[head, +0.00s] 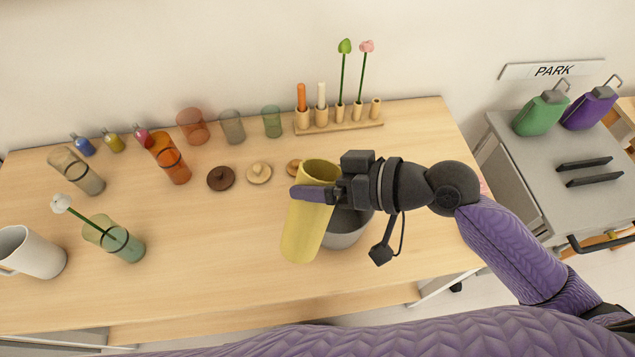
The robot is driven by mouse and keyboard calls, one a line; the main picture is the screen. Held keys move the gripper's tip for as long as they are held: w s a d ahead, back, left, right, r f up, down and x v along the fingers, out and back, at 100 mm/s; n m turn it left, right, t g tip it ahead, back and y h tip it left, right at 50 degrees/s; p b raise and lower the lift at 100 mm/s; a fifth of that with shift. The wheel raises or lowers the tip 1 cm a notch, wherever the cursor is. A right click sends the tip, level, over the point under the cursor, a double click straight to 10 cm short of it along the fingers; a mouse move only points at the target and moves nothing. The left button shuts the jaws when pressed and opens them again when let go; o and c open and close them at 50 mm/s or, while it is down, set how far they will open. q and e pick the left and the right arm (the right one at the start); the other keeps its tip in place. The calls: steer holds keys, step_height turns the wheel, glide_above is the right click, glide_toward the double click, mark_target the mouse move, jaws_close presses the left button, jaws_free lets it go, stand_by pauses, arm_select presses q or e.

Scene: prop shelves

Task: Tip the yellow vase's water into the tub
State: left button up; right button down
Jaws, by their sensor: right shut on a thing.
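The yellow vase (305,234) is a tall cylinder near the middle of the wooden table in the head view. My right gripper (318,194) is shut on it near its upper part, reaching in from the right. The vase looks slightly tilted; whether its base touches the table I cannot tell. The grey tub (346,236) stands just right of and behind the vase, partly hidden by the vase and my gripper. I cannot see water in either. My left gripper is not in view.
A wooden rack (340,125) with flowers and candles stands at the back. Lids (221,179), an orange glass (170,160), a green glass with a white flower (122,243) and a white mug (34,252) are to the left. The front middle of the wooden table (215,275) is clear.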

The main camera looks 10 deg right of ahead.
steer(key=shift+f+m+g+y+b, duration=0.5)
steer(key=shift+f+m+b, duration=0.4)
steer(key=shift+b, duration=0.2)
step_height(320, 180, down, 2)
steer(key=m+y+b, duration=0.1)
steer(key=m+b, duration=0.1)
steer(key=shift+w+d+g+b, duration=0.1)
steer(key=shift+g+b, duration=0.2)
steer(key=shift+b, duration=0.1)
step_height(320, 180, down, 2)
steer(key=shift+w+m+y+b, duration=0.1)
steer(key=shift+m+y+b, duration=0.6)
steer(key=shift+b, duration=0.4)
steer(key=shift+d+r, duration=0.1)
